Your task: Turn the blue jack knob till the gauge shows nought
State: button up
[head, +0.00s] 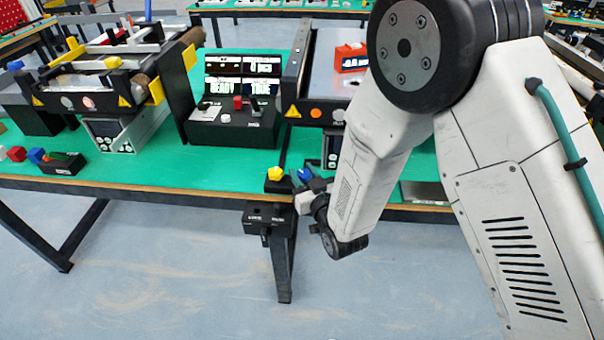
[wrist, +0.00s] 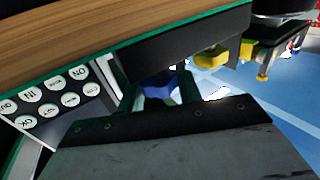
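The blue jack knob (head: 304,175) is at the front edge of the green table, just right of a yellow knob (head: 276,173). My gripper (head: 311,184) is at the blue knob and hides part of it. In the wrist view the blue knob (wrist: 158,86) lies between my dark fingers (wrist: 160,92), one on either side. I cannot tell whether both fingers press on it. A black console (head: 235,125) with lit displays (head: 242,75) stands at the back; one seems to read READY, but the rest is too small to read surely. I cannot pick out the gauge.
A mini conveyor (head: 100,75) stands on the left and another (head: 315,85) right of the console, partly behind my arm. A keypad (wrist: 55,105) is close beside my gripper in the wrist view. A black bracket (head: 268,217) hangs below the table edge. The floor in front is clear.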

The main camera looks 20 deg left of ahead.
jog(key=shift+n+g+y, duration=0.3)
jog(key=shift+y, duration=0.1)
jog(key=n+g+y, duration=0.2)
jog(key=g, duration=0.1)
jog(key=n+g+y, duration=0.1)
jog(key=n+g, duration=0.1)
jog(key=g, duration=0.1)
jog(key=n+g+y, duration=0.1)
jog(key=n+g, duration=0.2)
jog(key=shift+s+g+y, duration=0.1)
jog(key=shift+g+y, duration=0.3)
jog(key=shift+n+g, duration=0.3)
jog(key=shift+g, duration=0.2)
jog(key=o, duration=1)
jog(key=shift+s+d, duration=0.15)
jog(key=shift+d, duration=1.15)
jog(key=shift+s+d, duration=0.2)
jog(key=shift+d, duration=1.1)
jog(key=shift+s+d, duration=0.15)
jog(key=shift+d, duration=1.15)
